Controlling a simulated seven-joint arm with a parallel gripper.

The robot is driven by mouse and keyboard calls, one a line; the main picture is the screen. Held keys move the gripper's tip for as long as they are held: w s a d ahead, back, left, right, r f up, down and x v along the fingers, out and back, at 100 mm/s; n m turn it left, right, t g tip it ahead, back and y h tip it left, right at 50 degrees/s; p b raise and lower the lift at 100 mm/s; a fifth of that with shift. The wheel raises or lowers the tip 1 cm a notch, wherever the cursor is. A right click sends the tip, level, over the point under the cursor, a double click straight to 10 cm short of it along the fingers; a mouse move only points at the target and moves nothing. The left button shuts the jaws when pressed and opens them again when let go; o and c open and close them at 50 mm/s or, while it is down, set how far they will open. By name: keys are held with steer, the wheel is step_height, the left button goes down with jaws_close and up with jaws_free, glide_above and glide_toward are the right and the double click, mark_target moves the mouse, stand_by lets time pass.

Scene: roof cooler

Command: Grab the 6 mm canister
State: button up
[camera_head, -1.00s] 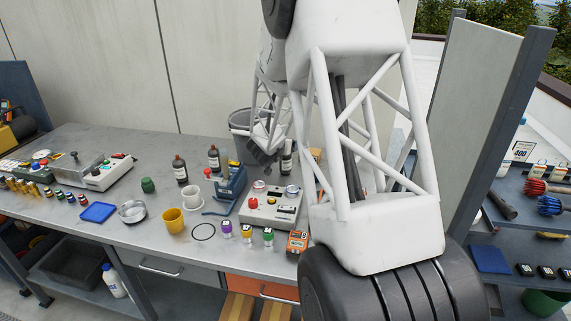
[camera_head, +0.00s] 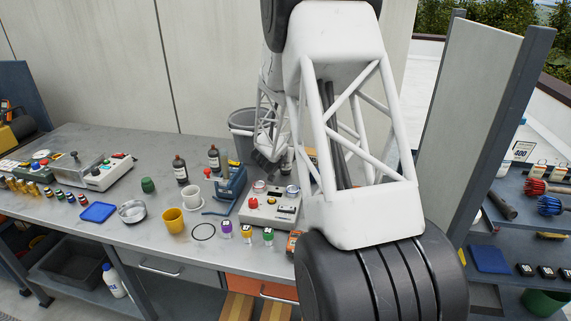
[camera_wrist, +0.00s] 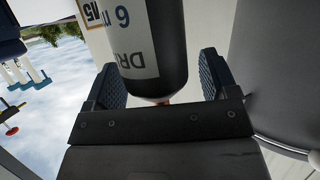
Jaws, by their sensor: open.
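The 6 mm canister is dark with a white label. In the wrist view the canister (camera_wrist: 165,78) fills the top middle, and part of the label reads "6" and "DR". The wrist view shows my gripper (camera_wrist: 160,72) open, one blue pad on each side of the canister with gaps visible; contact cannot be told. In the head view my gripper (camera_head: 270,160) is low at the back of the bench, and the canister there is mostly hidden by my arm and gripper.
A grey bucket (camera_head: 241,127) stands behind my gripper; in the wrist view a large grey curved surface (camera_wrist: 280,70) is close on the right. Two dark bottles (camera_head: 180,170) and (camera_head: 214,160), a blue tool (camera_head: 230,185) and a control box (camera_head: 268,208) stand left and in front.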

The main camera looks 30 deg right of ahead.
steer(key=shift+d, duration=0.15)
stand_by(0.4)
steer(key=c, duration=1.2)
steer(key=shift+o, duration=0.2)
steer(key=shift+r, duration=0.1)
step_height(320, 180, up, 10)
stand_by(0.3)
